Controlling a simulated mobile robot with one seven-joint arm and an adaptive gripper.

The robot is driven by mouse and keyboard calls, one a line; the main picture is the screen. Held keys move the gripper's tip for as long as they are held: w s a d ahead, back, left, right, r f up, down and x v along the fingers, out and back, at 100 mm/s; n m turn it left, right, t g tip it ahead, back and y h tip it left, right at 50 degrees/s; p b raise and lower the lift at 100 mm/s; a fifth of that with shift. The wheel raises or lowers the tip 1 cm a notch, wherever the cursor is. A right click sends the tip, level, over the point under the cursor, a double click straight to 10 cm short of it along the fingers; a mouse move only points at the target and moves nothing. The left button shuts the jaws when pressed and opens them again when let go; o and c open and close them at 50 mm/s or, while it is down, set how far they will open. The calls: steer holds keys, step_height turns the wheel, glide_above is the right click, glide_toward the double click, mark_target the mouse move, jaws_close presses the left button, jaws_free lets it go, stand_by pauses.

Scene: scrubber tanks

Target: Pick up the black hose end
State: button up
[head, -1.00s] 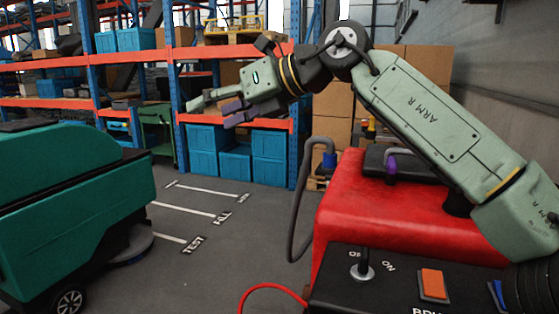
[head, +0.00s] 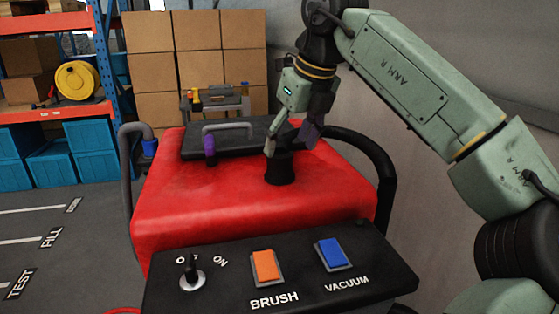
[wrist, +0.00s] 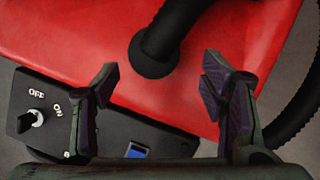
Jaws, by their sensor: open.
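The black hose end (head: 281,170) stands in a dark round port on top of the red tank (head: 200,200). In the wrist view the hose end (wrist: 157,52) is at top centre, and its hose runs up out of the picture. My gripper (head: 290,146) points down just above the hose end in the head view and partly hides it. In the wrist view my gripper (wrist: 160,75) is open, with one finger on each side below the hose end. Nothing is between the fingers. I cannot tell whether they touch the hose.
A control panel (head: 285,268) with switches lies in front of the tank. A black lid (head: 230,138) with a grey handle is behind the port. A grey hose with a blue cuff (head: 150,148) is at left. The black hose (head: 380,165) loops down at right.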

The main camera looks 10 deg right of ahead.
mark_target(281, 153)
steer(key=x, duration=0.5)
steer(key=shift+w+a+f, duration=0.1)
steer(key=shift+w+a, duration=0.2)
steer(key=shift+a, duration=0.1)
steer(key=shift+c, duration=0.5)
steer(key=c, duration=1.3)
steer(key=shift+o, duration=0.2)
step_height(281, 153, up, 9)
steer(key=shift+r+b, duration=0.2)
steer(key=shift+b, duration=0.35)
steer(key=shift+r+p, duration=0.55)
steer(key=shift+r, duration=1.3)
